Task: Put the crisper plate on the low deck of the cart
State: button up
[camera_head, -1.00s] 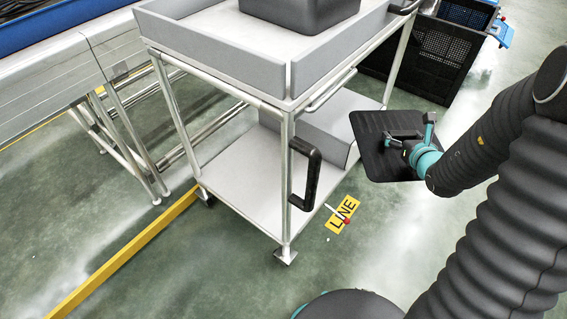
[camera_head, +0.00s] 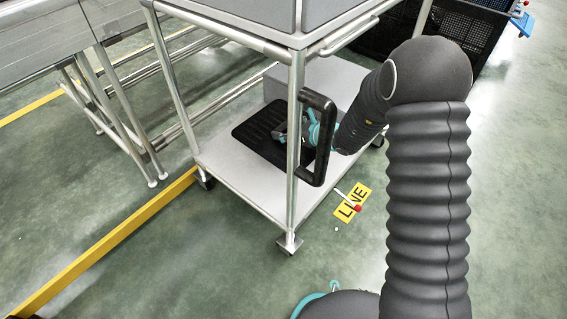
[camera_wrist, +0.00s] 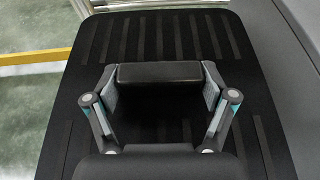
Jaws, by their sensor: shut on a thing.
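The crisper plate (camera_head: 262,131) is a flat black slotted plate. In the head view it shows between the cart's decks, over the low deck (camera_head: 223,158); I cannot tell whether it touches the deck. My gripper (camera_head: 283,137) is above the plate, partly hidden behind the cart's post and black handle. In the wrist view the plate (camera_wrist: 160,30) fills most of the picture, and my gripper (camera_wrist: 160,100) is shut on its raised black grip (camera_wrist: 158,73). The cart (camera_head: 297,120) is a grey metal two-deck trolley on castors.
The cart's upper deck (camera_head: 235,28) is above my arm. A black handle (camera_head: 318,140) sticks out at the near corner. A grey block (camera_head: 285,85) stands on the low deck behind the plate. A yellow floor rail (camera_head: 110,240) runs left. Dark mesh crates (camera_head: 470,45) stand behind.

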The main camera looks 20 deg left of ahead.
aim_at(312, 157)
jog(key=shift+g, duration=0.3)
jog(key=f, duration=0.4)
jog(key=f+b, duration=0.1)
jog(key=f, duration=0.1)
jog(key=shift+s+a, duration=0.15)
jog(key=shift+a, duration=0.25)
jog(key=shift+f+b, duration=0.3)
jog(key=shift+f, duration=1.9)
jog(key=shift+f, duration=0.2)
jog(key=o, duration=1.2)
jog(key=shift+r, duration=0.2)
jog(key=p+v, duration=0.1)
jog(key=v, duration=1.1)
jog(key=shift+s, duration=0.1)
